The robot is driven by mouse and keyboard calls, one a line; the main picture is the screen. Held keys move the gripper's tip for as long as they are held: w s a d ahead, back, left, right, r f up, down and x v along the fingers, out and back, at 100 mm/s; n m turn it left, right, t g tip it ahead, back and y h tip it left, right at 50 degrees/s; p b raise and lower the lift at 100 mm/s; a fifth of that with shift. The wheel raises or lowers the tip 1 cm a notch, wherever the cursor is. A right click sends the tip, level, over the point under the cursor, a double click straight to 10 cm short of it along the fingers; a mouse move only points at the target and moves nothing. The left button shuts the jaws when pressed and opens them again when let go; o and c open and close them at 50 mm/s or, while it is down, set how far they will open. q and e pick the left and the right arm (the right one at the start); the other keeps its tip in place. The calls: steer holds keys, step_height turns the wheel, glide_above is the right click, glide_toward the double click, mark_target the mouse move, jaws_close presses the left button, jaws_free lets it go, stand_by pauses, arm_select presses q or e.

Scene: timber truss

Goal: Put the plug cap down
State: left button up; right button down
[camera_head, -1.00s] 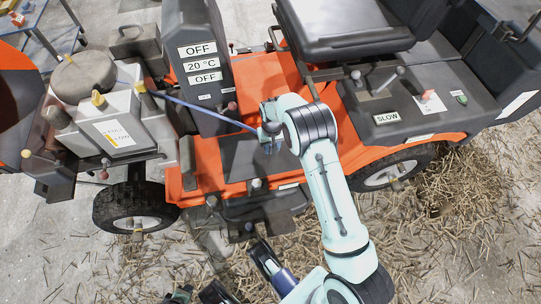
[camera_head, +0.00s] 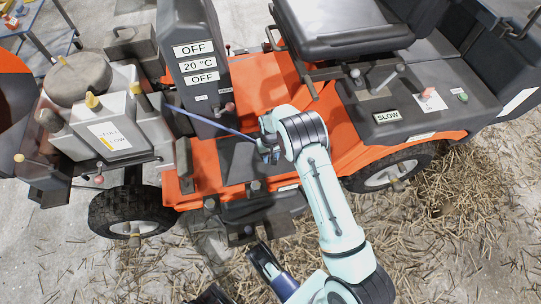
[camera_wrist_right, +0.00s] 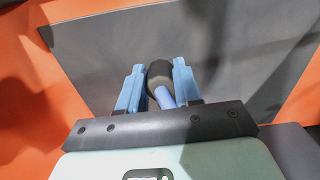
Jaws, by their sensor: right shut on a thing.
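The plug cap (camera_wrist_right: 160,75) is a dark, rounded piece with a blue lead (camera_wrist_right: 165,98) running out of it. In the wrist view it sits between the two blue fingers of my right gripper (camera_wrist_right: 158,88), which is shut on it. In the head view my right gripper (camera_head: 268,153) points down over the dark footplate (camera_head: 238,158) of the orange mower. The blue lead (camera_head: 208,121) stretches from the engine on the left to the gripper. The cap is hidden by the gripper there. I cannot tell whether the cap touches the plate.
The grey engine (camera_head: 110,130) stands left of the footplate. The dark column with OFF labels (camera_head: 195,65) rises behind it. The seat (camera_head: 340,25) and the SLOW lever console (camera_head: 385,110) are to the right. Straw litters the floor (camera_head: 440,200).

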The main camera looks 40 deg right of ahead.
steer(key=shift+f, duration=0.1)
steer(key=c, duration=0.8)
jaws_free()
arm_select(q)
steer(key=shift+s+f, duration=0.1)
steer(key=shift+s, duration=0.05)
arm_select(e)
steer(key=shift+r, duration=0.25)
step_height(320, 180, up, 6)
steer(key=shift+r+p, duration=0.25)
steer(key=shift+p, duration=0.8)
arm_select(q)
steer(key=shift+t, duration=0.4)
steer(key=r, duration=0.1)
steer(key=w+d+r, duration=0.1)
steer(key=r, duration=0.1)
steer(key=r+p, duration=0.1)
steer(key=r, duration=0.1)
steer(key=shift+w+d, duration=0.3)
steer(key=shift+w, duration=0.05)
arm_select(e)
step_height(320, 180, up, 6)
steer(key=shift+f, duration=0.2)
